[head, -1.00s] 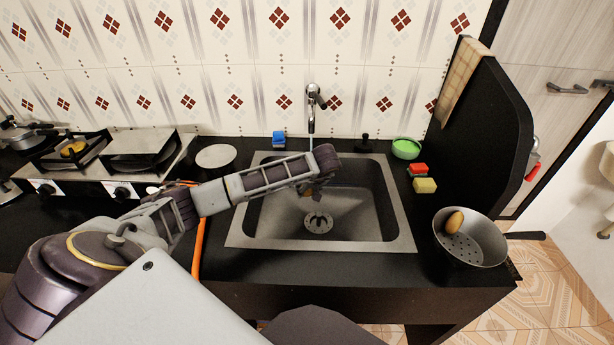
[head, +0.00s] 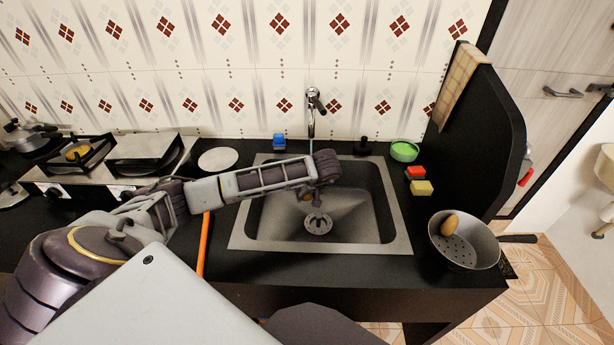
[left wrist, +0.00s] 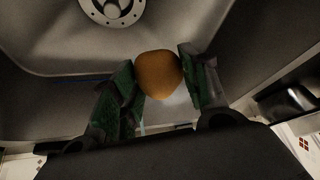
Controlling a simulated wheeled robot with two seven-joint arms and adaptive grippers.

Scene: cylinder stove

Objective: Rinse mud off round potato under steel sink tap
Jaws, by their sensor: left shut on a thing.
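My left gripper (head: 317,196) reaches over the steel sink (head: 240,235) and points down into the basin. In the left wrist view its green-padded fingers (left wrist: 162,88) are shut on a round orange-brown potato (left wrist: 158,76). Dark shadow covers its surface, so I cannot tell how much mud is on it. In the head view the potato is mostly hidden by the gripper. The steel tap (head: 312,105) is on the wall behind my wrist, with a thin pale streak below its spout. My right gripper is not in view.
The drain (head: 318,224) lies below my gripper. A green bowl (head: 404,151) and red and yellow sponges (head: 417,181) stand right of the sink. A perforated pan (head: 467,252) holds an oval brown item (head: 449,222). The stove (head: 150,148) is at left.

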